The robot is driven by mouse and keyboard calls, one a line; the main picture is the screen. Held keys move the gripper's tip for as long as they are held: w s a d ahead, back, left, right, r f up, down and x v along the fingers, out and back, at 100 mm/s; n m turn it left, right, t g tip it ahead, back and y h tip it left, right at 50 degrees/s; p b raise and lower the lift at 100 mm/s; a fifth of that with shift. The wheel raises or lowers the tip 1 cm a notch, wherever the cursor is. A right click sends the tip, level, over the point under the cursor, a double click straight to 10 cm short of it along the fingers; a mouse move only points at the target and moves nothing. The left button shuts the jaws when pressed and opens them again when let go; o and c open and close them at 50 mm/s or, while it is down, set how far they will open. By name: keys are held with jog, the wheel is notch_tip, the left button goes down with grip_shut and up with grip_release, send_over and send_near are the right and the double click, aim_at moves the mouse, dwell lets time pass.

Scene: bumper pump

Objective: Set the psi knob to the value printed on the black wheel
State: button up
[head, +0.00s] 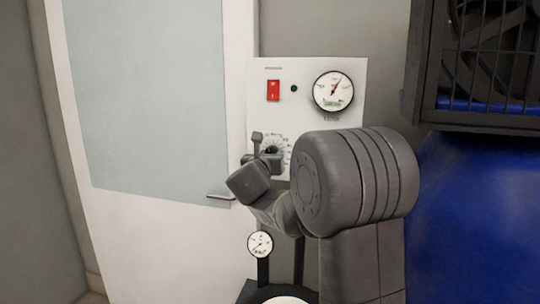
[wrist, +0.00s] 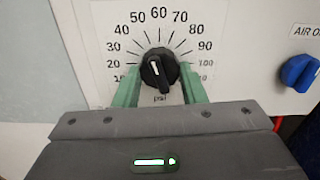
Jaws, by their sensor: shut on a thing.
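The psi knob (wrist: 158,66) is black with a white line and sits on a white dial printed 10 to 100. The line leans slightly left of straight up, roughly toward 50 to 60; I cannot read it exactly. My gripper (wrist: 159,76) is shut on the knob, one green finger on each side. In the head view my gripper (head: 266,152) is at the dial, and my arm hides part of the panel. The black wheel (head: 250,290) shows only partly at the bottom of the head view, with a pale centre; no printed value is readable.
The white panel (head: 308,72) carries a red switch (head: 273,90), a green light and a round gauge (head: 333,91). A blue knob (wrist: 299,71) marked AIR is right of the dial. A small gauge (head: 260,244) stands above the wheel. A blue tank (head: 480,220) is at right.

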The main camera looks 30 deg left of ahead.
jog(key=n+p, duration=0.2)
jog(key=n, duration=0.3)
jog(key=shift+n, duration=0.3)
dwell(0.4)
jog(key=o, duration=1)
jog(key=b+v, duration=0.2)
jog(key=v, duration=1.2)
jog(key=shift+w, duration=0.1)
